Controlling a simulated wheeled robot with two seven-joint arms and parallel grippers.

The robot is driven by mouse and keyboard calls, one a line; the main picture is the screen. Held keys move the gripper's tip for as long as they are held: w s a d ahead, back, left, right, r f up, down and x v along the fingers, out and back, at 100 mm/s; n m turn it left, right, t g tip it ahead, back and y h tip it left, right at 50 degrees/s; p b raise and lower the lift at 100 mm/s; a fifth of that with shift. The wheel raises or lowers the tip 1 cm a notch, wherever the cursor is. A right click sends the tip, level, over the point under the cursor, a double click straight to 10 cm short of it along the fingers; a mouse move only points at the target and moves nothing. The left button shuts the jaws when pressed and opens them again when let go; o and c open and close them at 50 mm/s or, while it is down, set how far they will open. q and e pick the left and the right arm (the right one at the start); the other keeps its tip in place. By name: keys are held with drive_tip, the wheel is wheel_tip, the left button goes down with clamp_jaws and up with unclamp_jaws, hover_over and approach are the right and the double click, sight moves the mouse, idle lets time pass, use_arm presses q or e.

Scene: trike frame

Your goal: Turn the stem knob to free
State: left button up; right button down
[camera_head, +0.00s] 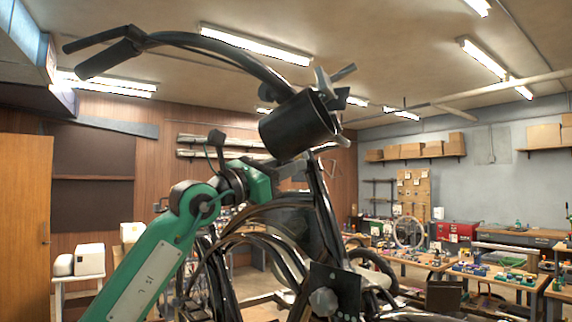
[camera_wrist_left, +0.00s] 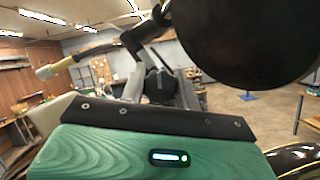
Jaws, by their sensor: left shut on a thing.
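The trike's dark frame (camera_head: 330,225) stands in front of me, with a curved handlebar (camera_head: 215,48) and a black cylindrical housing (camera_head: 290,128) at its top. My left gripper (camera_head: 296,168) reaches in from the left, just below the housing and beside the stem. In the left wrist view its fingers (camera_wrist_left: 152,85) are closed around a dark knob-like piece (camera_wrist_left: 158,84), which I take to be the stem knob. In the head view that piece is hidden by the gripper and frame, so its turn position cannot be told.
The housing hangs close over the left gripper, also large in the left wrist view (camera_wrist_left: 240,35). A black plate with a grey knob (camera_head: 323,300) sits low on the frame. Workbenches (camera_head: 490,275) with small parts stand at the back right. Open air lies left of the handlebar.

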use_arm(q)
drive_tip(key=m+g, duration=0.1)
drive_tip(key=m, duration=0.2)
drive_tip(key=m+g+p, duration=0.1)
drive_tip(key=m+g, duration=0.1)
drive_tip(key=m, duration=0.1)
drive_tip(key=shift+r+m+h, duration=0.1)
drive_tip(key=shift+m+h, duration=0.3)
drive_tip(key=m+g, duration=0.1)
drive_tip(key=m, duration=0.1)
drive_tip(key=m+g+y+p, duration=0.1)
drive_tip(key=m, duration=0.2)
drive_tip(key=shift+g, duration=0.4)
drive_tip(key=m+y+p, duration=0.1)
drive_tip(key=m, duration=0.1)
drive_tip(key=m+g+p, duration=0.1)
drive_tip(key=m, duration=0.2)
drive_tip(key=shift+s+g+y, duration=0.1)
drive_tip(key=shift+g+y, duration=0.2)
drive_tip(key=shift+y, duration=0.1)
drive_tip(key=shift+d+f+m+y+p, duration=0.15)
drive_tip(key=shift+m+y+p, duration=0.15)
drive_tip(key=shift+m, duration=0.4)
drive_tip(key=shift+a+f+m+y+p, duration=0.1)
drive_tip(key=shift+f+m+y+p, duration=0.2)
drive_tip(key=shift+m, duration=0.4)
drive_tip(key=shift+r, duration=0.1)
drive_tip(key=o, duration=1)
drive_tip(key=shift+c, duration=0.2)
